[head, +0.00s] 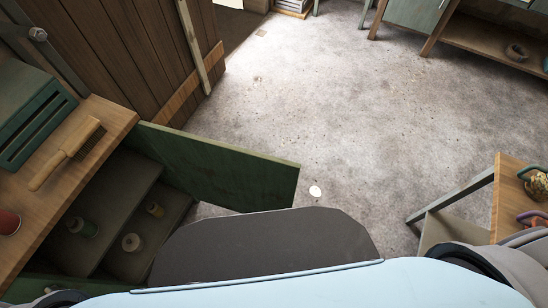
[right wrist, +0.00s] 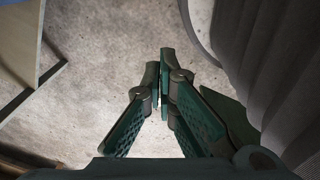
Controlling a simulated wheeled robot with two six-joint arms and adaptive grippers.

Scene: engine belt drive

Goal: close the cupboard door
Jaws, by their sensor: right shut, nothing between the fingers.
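The green cupboard door (head: 222,168) stands wide open in the head view, swung out from the cupboard on the left. The cupboard (head: 118,180) shows its open inside, with shelves holding a few small jars and rolls. Its wooden top (head: 72,185) is above. My right gripper (right wrist: 160,80) shows in the right wrist view, shut and empty, over bare floor. My left gripper is not in view.
A wooden brush (head: 68,152) and a red can (head: 9,222) are on the cupboard top. A small wooden table (head: 509,200) with tools stands at the right. The concrete floor (head: 330,110) between is mostly clear, with a small white spot (head: 315,192).

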